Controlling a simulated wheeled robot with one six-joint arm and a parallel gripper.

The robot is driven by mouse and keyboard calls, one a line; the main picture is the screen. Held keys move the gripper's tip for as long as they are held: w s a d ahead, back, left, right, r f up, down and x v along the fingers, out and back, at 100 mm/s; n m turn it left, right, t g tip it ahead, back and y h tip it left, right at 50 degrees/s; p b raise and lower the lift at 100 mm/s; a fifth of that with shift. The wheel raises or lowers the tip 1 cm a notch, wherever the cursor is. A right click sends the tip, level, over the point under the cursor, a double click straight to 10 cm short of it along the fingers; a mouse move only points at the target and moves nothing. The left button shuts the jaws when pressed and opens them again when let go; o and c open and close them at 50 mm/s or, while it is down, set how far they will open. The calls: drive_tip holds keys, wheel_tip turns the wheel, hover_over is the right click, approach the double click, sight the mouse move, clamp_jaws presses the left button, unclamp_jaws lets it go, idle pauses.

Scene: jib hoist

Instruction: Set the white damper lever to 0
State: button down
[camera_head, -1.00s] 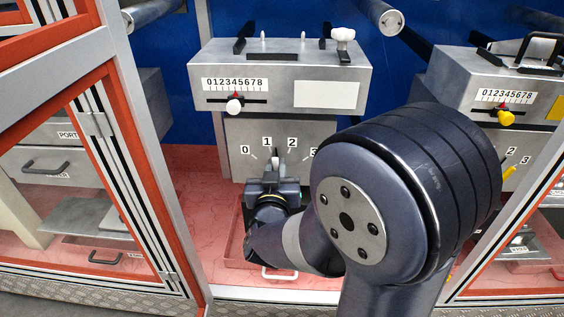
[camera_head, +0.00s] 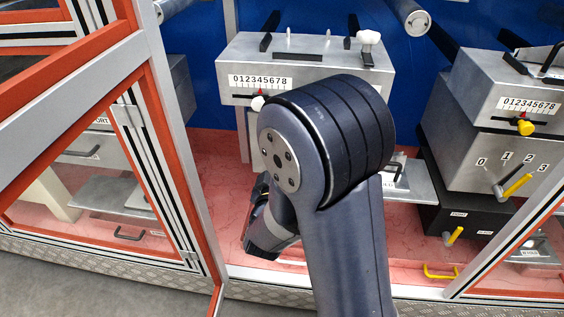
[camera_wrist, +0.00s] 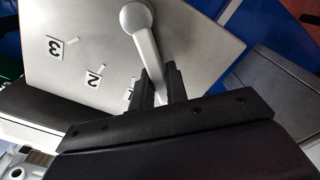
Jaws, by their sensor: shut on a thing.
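The white damper lever (camera_wrist: 147,50) shows in the wrist view, with its round hub at the top and its arm running down between my jaws. My gripper (camera_wrist: 158,85) is shut on the lever's arm. The lever lies just right of the 1 mark (camera_wrist: 131,92), which is partly covered by a finger. The 2 (camera_wrist: 93,79) and the 3 (camera_wrist: 55,47) are further left on the grey panel (camera_wrist: 95,25). The 0 does not show in the wrist view. In the head view my arm hides the lever and its scale.
Above the hidden panel stands a grey box (camera_head: 310,60) with a white slider knob (camera_head: 258,103). To the right are a similar box (camera_head: 490,85) with a yellow knob (camera_head: 525,127) and a yellow lever (camera_head: 517,185). An orange-edged frame (camera_head: 165,130) stands close on the left.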

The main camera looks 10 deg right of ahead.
drive_tip(key=shift+f, duration=0.1)
idle(0.4)
drive_tip(key=c, duration=1.4)
unclamp_jaws()
drive_tip(key=p+v, duration=0.1)
drive_tip(key=v, duration=0.9)
drive_tip(key=shift+s+a, duration=0.15)
drive_tip(key=shift+s, duration=0.25)
drive_tip(key=b+x, duration=0.1)
drive_tip(key=x, duration=1)
drive_tip(key=shift+s, duration=0.1)
